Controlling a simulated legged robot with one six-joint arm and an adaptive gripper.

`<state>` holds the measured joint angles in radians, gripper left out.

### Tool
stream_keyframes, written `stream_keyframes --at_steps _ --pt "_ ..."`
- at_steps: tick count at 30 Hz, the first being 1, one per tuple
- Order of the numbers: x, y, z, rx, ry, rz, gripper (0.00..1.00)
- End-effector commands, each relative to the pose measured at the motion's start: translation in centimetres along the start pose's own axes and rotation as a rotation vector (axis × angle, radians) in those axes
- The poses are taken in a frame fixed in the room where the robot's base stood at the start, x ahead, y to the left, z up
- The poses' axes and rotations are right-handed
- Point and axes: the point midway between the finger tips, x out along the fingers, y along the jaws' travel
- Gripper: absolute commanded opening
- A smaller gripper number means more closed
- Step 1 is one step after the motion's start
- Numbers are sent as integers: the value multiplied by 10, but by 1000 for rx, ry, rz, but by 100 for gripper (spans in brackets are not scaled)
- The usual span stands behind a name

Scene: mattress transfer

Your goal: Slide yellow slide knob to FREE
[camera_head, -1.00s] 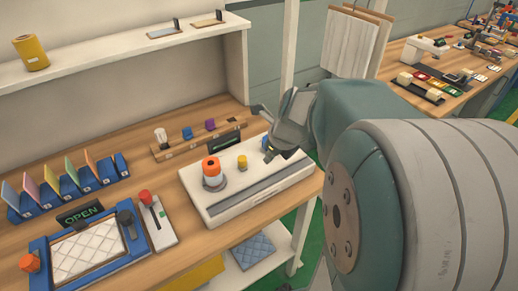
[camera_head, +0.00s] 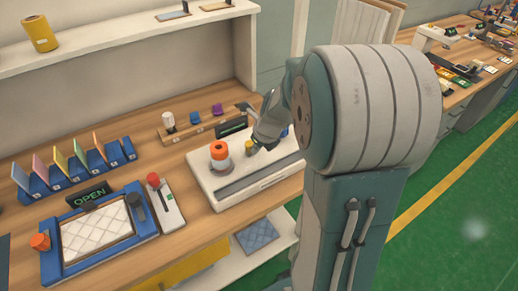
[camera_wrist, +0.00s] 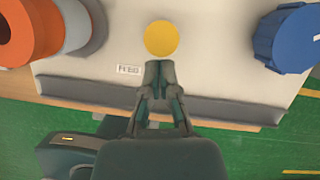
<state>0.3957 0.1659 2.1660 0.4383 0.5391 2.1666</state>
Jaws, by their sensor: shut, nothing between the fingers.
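The yellow knob (camera_head: 249,147) stands on the white panel box (camera_head: 232,201), just right of a larger orange knob (camera_head: 219,155). In the wrist view the yellow knob (camera_wrist: 161,38) is a round disc seen from above. My gripper (camera_head: 255,143) is right beside it in the head view. In the wrist view my gripper's fingertips (camera_wrist: 160,66) are together and empty, just below the yellow knob; I cannot tell whether they touch it. A small label (camera_wrist: 128,70) lies left of the fingertips, too blurred to read surely.
A blue knob (camera_wrist: 287,38) stands to the right of the yellow one, and the orange knob (camera_wrist: 25,30) to the left. A dark groove (camera_wrist: 70,88) runs along the panel. A peg rack (camera_head: 190,131) stands behind. A blue-framed tray (camera_head: 62,273) lies at left.

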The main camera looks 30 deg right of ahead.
Motion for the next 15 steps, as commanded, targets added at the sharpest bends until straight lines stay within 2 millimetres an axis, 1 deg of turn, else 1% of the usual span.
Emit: stream_keyframes --at_steps 5,12,15 --pt "2 -1 4 0 0 1 0" --pt "15 -8 37 -1 0 0 0" --pt "18 -10 45 0 -1 0 0"
